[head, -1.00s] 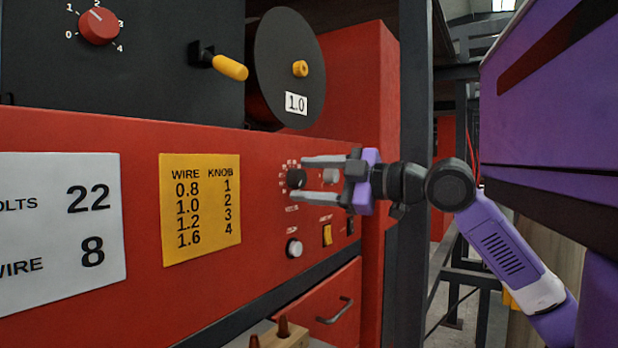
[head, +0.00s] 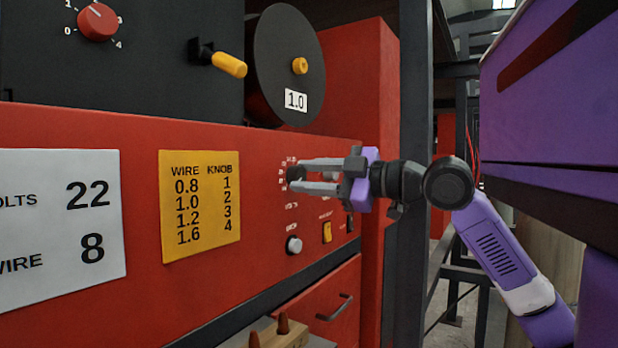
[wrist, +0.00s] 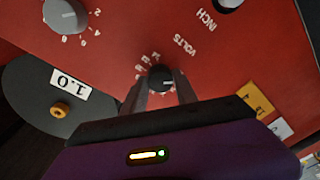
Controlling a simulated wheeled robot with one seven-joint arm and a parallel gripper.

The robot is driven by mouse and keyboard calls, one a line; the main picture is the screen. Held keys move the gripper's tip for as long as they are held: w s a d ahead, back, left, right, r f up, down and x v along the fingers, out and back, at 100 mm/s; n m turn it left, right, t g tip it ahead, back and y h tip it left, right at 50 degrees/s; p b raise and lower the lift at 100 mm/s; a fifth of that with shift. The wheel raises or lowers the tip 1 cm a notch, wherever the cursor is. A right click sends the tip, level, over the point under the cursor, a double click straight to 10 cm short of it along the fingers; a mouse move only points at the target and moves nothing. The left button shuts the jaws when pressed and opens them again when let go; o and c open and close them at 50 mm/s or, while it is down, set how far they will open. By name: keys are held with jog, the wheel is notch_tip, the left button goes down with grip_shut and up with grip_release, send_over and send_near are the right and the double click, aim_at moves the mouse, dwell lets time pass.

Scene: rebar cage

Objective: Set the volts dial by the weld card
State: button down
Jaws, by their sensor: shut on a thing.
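The volts dial is a small black knob on the red panel, seen in the wrist view (wrist: 161,78) beside the word VOLTS. My gripper (head: 298,176) is shut on this dial, one finger on each side; it also shows in the wrist view (wrist: 160,88). The dial's pointer and setting cannot be read. The white weld card (head: 60,222) at the left reads volts 22 and wire 8; its left edge is cut off.
A yellow wire and knob table (head: 200,206) is on the panel. A wire spool (head: 290,65) marked 1.0 and a red 0–4 knob (head: 98,22) are above. A white INCH button (head: 294,245) and a yellow switch (head: 327,233) sit below the dial. A dark post (head: 415,130) stands behind my arm.

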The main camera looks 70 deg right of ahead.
jog(key=m, duration=0.4)
jog(key=shift+a, duration=0.1)
jog(key=m+p, duration=0.2)
jog(key=m, duration=0.3)
jog(key=shift+w+t, duration=0.1)
jog(key=shift+t, duration=0.2)
jog(key=m+h+p, duration=0.1)
jog(key=m+p, duration=0.2)
jog(key=m, duration=0.2)
jog(key=shift+a+p, duration=0.1)
jog(key=shift+p, duration=0.3)
jog(key=m+p, duration=0.3)
jog(key=m, duration=0.1)
jog(key=shift+h, duration=0.4)
jog(key=shift+f, duration=0.1)
jog(key=c, duration=0.9)
grip_release()
jog(key=shift+c, duration=0.2)
